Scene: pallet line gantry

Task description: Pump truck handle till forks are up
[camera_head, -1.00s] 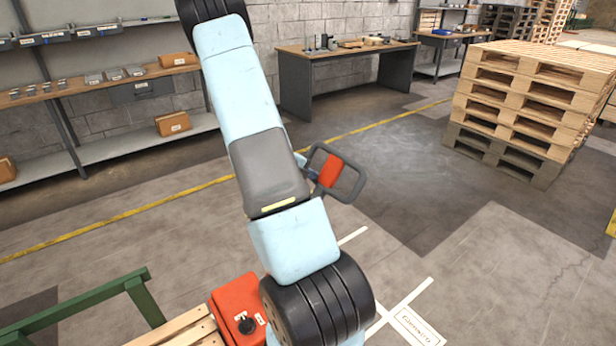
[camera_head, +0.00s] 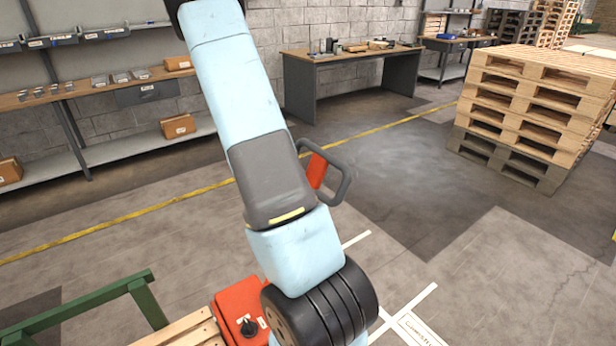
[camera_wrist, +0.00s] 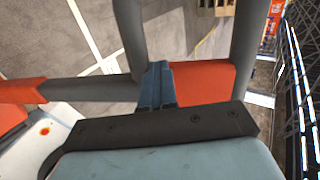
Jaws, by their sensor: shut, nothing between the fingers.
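The truck handle (camera_head: 343,178) is a dark grey loop with a red middle part (camera_head: 317,170), right of my arm in the head view; its left side is hidden. In the wrist view the handle's grey bars (camera_wrist: 100,88) and red part (camera_wrist: 205,80) lie close in front of my gripper (camera_wrist: 157,72). The blue fingers are shut and overlap the handle's crossbar at the red part's left end; whether they touch it is unclear. The truck's red body (camera_head: 236,302) shows low in the head view, partly behind my arm. The forks are not visible.
A wooden pallet (camera_head: 185,333) lies beside the truck's body, with a green rail (camera_head: 90,299) to its left. A pallet stack (camera_head: 530,105) stands right, a workbench (camera_head: 350,65) at the back and shelving (camera_head: 110,85) at left. The floor between handle and stack is clear.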

